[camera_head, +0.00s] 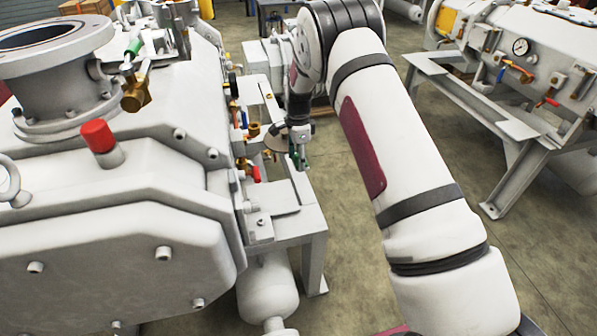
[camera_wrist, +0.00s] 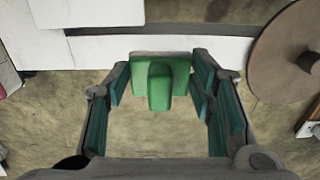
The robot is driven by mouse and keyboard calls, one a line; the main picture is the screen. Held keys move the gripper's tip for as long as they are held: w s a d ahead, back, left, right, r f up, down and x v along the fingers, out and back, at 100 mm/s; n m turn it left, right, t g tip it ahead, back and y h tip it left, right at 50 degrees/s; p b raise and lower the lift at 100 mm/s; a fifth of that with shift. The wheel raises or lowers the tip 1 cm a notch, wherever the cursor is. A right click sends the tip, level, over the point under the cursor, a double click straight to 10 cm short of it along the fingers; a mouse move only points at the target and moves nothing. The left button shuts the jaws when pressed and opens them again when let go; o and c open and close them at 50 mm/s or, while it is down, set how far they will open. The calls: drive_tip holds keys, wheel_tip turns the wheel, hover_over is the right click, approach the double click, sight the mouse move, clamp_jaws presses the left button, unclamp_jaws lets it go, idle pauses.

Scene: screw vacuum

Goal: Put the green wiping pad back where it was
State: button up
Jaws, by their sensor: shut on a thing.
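The green wiping pad (camera_wrist: 160,82) shows in the wrist view as a flat green plate with a raised block on it. It sits between the two teal-lined fingers of my gripper (camera_wrist: 158,84), which is shut on it. The pad is near a white ledge (camera_wrist: 160,49) at the top of that view, with the floor behind it. In the head view my gripper (camera_head: 299,155) is small and partly hidden, beside the near machine's side frame. I cannot make out the pad clearly there.
The large grey vacuum machine (camera_head: 110,215) fills the left, with valves and a red-capped fitting (camera_head: 98,136). A brown disc (camera_wrist: 291,55) lies close right of my fingers. Another machine on a stand (camera_head: 480,108) is at the right. Open floor (camera_head: 440,160) lies between.

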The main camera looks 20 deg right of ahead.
sight(298, 176)
drive_tip(key=shift+f+b, duration=0.75)
drive_tip(key=shift+f, duration=1.5)
drive_tip(key=shift+f, duration=0.15)
drive_tip(key=o, duration=1.2)
